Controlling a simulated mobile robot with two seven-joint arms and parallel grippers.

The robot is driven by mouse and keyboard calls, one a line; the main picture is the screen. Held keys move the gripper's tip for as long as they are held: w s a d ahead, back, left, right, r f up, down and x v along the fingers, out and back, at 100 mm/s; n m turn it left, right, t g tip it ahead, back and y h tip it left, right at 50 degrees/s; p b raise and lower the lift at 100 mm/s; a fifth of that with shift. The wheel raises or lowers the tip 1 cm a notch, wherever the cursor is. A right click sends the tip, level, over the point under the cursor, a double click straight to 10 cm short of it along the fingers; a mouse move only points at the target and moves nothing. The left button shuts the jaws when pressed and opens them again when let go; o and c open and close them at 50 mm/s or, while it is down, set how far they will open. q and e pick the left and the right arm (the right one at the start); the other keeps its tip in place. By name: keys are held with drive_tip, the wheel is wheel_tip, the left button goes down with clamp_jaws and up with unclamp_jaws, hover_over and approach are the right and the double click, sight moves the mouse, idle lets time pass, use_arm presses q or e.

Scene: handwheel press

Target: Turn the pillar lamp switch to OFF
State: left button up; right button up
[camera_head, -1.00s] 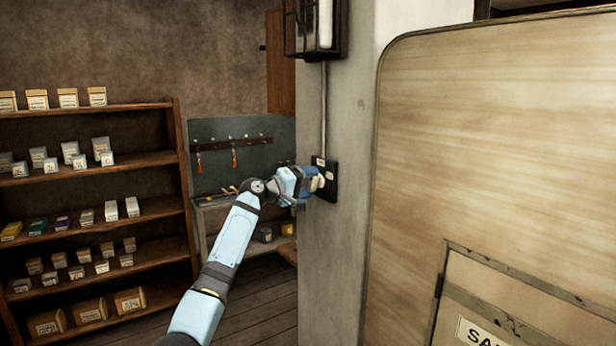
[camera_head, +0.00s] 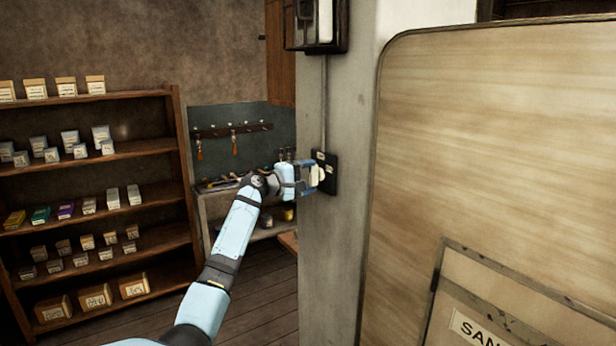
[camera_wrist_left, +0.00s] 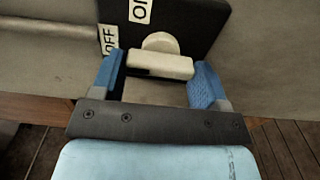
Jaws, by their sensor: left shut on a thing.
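The switch is a dark plate (camera_head: 331,167) on the side of the grey pillar, with a cream knob (camera_head: 319,176). In the left wrist view the knob's bar (camera_wrist_left: 160,66) lies between the blue fingers of my left gripper (camera_wrist_left: 158,78), which is shut on it. The OFF label (camera_wrist_left: 109,40) is just beyond the bar's left end, by the left finger. The ON label (camera_wrist_left: 140,10) is higher up, apart from the bar. My left gripper (camera_head: 311,175) reaches the switch from the left in the head view. My right gripper is not in view.
A lamp (camera_head: 317,24) hangs on the pillar (camera_head: 340,262) above the switch, joined by a thin conduit (camera_head: 325,105). A big wooden panel (camera_head: 480,140) stands close on the right. Shelves with small boxes (camera_head: 95,285) are at the left.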

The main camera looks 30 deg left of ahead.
use_arm(q)
drive_tip(key=shift+r, duration=0.1)
drive_tip(key=o, duration=0.9)
drive_tip(key=shift+a, duration=0.1)
drive_tip(key=shift+o, duration=0.2)
drive_tip(key=b+v, duration=0.4)
drive_tip(key=v, duration=0.9)
drive_tip(key=shift+s, duration=0.4)
